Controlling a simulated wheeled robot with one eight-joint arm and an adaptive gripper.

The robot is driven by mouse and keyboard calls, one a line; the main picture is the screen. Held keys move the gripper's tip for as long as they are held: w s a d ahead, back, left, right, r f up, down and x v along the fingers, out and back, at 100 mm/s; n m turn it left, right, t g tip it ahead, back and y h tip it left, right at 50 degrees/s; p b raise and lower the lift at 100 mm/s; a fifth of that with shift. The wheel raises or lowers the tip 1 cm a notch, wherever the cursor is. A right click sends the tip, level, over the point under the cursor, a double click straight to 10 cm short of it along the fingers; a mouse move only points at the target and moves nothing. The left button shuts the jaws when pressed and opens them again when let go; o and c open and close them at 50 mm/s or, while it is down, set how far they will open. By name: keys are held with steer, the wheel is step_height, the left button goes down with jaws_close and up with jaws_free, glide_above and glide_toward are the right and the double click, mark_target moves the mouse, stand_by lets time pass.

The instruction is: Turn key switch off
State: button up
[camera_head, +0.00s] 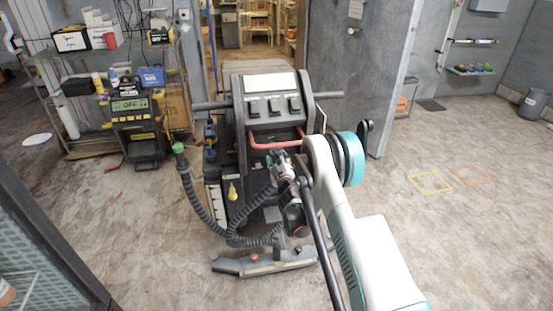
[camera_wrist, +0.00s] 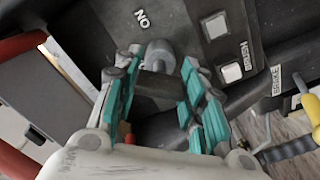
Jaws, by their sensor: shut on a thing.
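The key switch (camera_wrist: 160,52) is on the dark panel of the floor machine in the wrist view, with a grey round collar and a dark key bar. My gripper (camera_wrist: 162,84) is shut on the key bar, with teal finger pads on its left and right sides. An upside-down ON label (camera_wrist: 142,18) is just above the switch. In the head view the floor machine (camera_head: 270,92) stands in the middle, and my gripper (camera_head: 279,163) is at its front below the red bar (camera_head: 275,144). The key switch cannot be made out there.
In the wrist view, light square buttons (camera_wrist: 232,73) sit to the right of the switch, and a yellow lever (camera_wrist: 306,100) is at the right edge. In the head view, a ribbed hose (camera_head: 198,205) hangs at the machine's left. The floor to the right is mostly clear.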

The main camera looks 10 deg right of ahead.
steer(key=n, duration=0.4)
steer(key=shift+n, duration=2)
steer(key=o, duration=1.1)
steer(key=shift+a, duration=0.1)
steer(key=shift+c, duration=0.2)
